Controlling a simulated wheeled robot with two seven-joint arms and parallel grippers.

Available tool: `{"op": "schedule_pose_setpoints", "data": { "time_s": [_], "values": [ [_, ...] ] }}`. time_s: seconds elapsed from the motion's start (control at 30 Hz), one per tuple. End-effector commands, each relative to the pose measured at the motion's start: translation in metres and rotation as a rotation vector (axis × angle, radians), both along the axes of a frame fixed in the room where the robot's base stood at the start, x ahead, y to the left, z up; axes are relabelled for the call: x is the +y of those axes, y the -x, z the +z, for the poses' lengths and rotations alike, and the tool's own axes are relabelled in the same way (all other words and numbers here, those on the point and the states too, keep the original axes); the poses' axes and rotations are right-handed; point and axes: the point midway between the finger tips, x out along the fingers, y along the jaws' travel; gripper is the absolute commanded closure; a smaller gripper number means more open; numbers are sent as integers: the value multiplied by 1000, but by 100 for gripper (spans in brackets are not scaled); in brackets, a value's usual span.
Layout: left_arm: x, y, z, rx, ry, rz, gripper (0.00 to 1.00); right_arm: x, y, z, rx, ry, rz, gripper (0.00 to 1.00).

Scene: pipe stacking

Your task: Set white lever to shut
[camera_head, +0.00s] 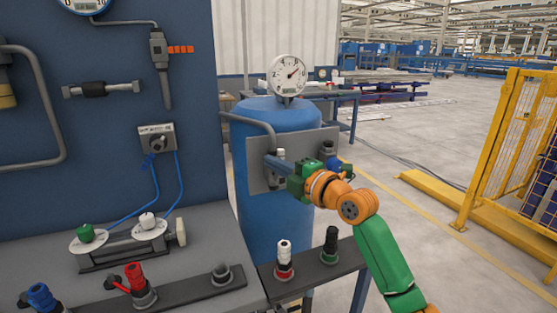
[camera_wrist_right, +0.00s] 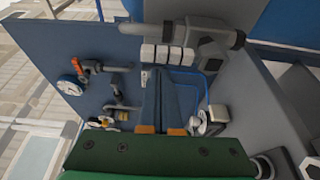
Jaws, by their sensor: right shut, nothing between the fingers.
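The white segmented lever (camera_wrist_right: 168,54) sits on a grey pipe valve, just beyond my right fingertips in the wrist view. In the head view a small whitish piece (camera_head: 281,153) shows on the grey plate just above my fingers; I cannot tell if it is the same lever. My right gripper (camera_head: 270,160) reaches left in front of the tank's plate. Its fingers are shut and empty in the wrist view (camera_wrist_right: 160,76), close to the lever; contact is unclear. My left gripper is out of view.
The blue tank (camera_head: 262,214) carries a gauge (camera_head: 288,75) on top. A blue panel (camera_head: 90,140) with an orange lever (camera_head: 181,49) stands left. Below are a red valve (camera_head: 134,276) and a white-capped fitting (camera_head: 284,254). Open floor and a yellow fence (camera_head: 506,140) are right.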

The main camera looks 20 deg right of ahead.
Motion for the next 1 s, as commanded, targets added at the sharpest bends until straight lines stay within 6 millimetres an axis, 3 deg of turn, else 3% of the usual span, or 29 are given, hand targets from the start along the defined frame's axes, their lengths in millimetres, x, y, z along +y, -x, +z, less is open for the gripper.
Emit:
{"op": "schedule_pose_setpoints", "data": {
  "time_s": [0.17, 1.0],
  "values": [
    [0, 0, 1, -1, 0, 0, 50, -10, 0, 0, 0, 0, -1, 100],
    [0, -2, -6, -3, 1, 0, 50, -15, 0, 0, 2, -91, -1, 100]
  ]
}}
